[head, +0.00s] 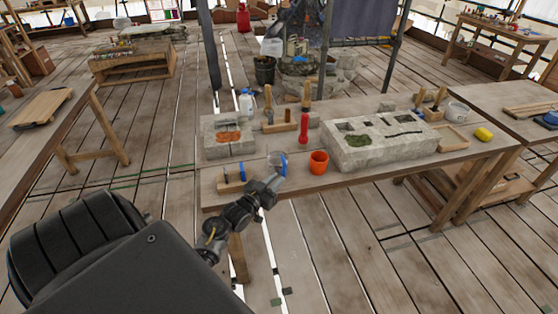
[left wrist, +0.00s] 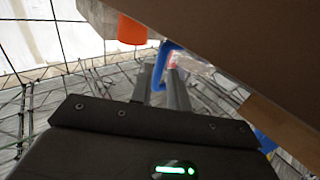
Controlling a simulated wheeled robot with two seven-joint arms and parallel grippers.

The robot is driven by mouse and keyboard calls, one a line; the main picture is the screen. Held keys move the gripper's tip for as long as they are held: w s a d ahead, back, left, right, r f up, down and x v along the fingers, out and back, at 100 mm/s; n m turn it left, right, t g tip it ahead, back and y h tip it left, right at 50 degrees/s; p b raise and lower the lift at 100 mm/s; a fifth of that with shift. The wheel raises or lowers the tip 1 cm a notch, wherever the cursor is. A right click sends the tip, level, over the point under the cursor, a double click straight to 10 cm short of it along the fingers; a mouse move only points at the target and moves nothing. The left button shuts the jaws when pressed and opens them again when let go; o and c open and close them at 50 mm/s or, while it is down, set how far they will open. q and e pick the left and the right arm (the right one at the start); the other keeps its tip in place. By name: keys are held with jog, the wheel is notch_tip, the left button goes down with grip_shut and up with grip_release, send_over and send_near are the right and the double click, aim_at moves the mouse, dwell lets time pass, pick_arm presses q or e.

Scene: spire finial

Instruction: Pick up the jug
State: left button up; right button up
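The jug (head: 277,158) looks clear with a blue handle. In the head view it is at the near edge of the workbench, between the grey stone block and the orange cup. My left gripper (head: 275,182) reaches it from the front. In the left wrist view the blue handle (left wrist: 168,51) runs between the two grey fingers of my left gripper (left wrist: 163,78). The fingers are close together and the handle fills the narrow gap. I cannot tell whether the jug rests on the bench. Most of its body is hard to make out. My right gripper is out of view.
The orange cup (head: 318,162) stands right of the jug; it also shows in the left wrist view (left wrist: 132,30). A wooden rack (head: 234,182) is to the left. Stone blocks (head: 228,137) (head: 372,155), a red-handled tool (head: 304,127) and a white bottle (head: 246,104) crowd the bench.

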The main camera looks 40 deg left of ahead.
aim_at(283, 173)
pick_arm(q)
jog(key=shift+w, duration=1.1)
jog(key=shift+w+a+b, duration=0.1)
jog(key=shift+w+b, duration=0.2)
jog(key=shift+b, duration=0.25)
jog(key=w+b, duration=0.2)
jog(key=w, duration=0.2)
jog(key=shift+w+a, duration=0.15)
jog(key=shift+w, duration=0.1)
jog(key=shift+r, duration=0.2)
grip_shut()
